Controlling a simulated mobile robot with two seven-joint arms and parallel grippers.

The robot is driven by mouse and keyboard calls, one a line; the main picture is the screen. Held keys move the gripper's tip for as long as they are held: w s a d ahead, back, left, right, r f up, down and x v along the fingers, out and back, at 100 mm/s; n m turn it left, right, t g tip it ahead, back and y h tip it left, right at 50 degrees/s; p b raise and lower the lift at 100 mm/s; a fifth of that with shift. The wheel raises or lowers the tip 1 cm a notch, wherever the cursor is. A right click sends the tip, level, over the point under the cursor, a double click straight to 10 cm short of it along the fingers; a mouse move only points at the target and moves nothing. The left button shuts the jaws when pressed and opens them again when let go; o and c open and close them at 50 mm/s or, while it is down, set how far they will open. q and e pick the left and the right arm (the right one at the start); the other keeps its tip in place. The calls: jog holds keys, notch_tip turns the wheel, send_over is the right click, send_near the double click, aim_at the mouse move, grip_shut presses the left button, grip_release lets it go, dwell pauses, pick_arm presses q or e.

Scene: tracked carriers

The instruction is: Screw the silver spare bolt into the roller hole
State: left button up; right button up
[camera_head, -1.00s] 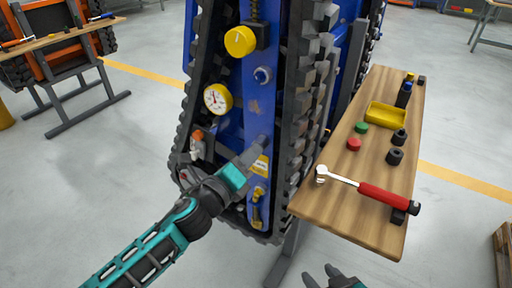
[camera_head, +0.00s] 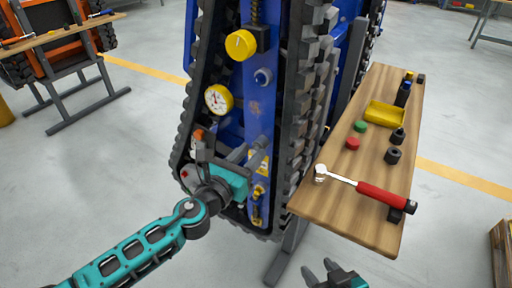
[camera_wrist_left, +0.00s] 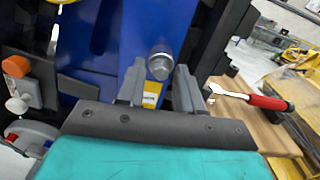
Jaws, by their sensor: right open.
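A silver bolt (camera_head: 261,142) sits at the blue panel of the tracked carrier (camera_head: 259,112), with its head facing out. My left gripper (camera_head: 254,152) is at this bolt, coming from the lower left. In the left wrist view the bolt (camera_wrist_left: 160,63) shows between the two fingertips, one close on each side. I cannot tell if the fingers touch it. The hole behind the bolt is hidden, so I cannot see how deep it sits. My right gripper (camera_head: 320,274) is open and empty at the bottom edge.
The wooden table (camera_head: 335,205) at right bears a red-handled ratchet (camera_head: 372,190), black sockets (camera_head: 393,156), a yellow tray (camera_head: 385,114), and red (camera_head: 353,144) and green caps (camera_head: 361,126). A gauge (camera_head: 218,99) and yellow knob (camera_head: 240,44) are above my left gripper.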

pick_arm(q)
jog(key=shift+n, duration=1.2)
jog(key=n, duration=0.8)
jog(key=n+p, duration=0.1)
jog(key=n, duration=0.3)
jog(key=shift+r+n+p, duration=0.15)
jog(key=shift+n+p, duration=0.55)
jog(key=shift+n, duration=1.9)
jog(key=n+p, duration=0.2)
jog(key=n, duration=0.1)
jog(key=shift+r, duration=0.1)
jog(key=shift+n, duration=1.2)
jog(key=n, duration=0.4)
jog(key=shift+f, duration=0.25)
jog(key=shift+d, duration=0.1)
jog(key=shift+c, duration=0.4)
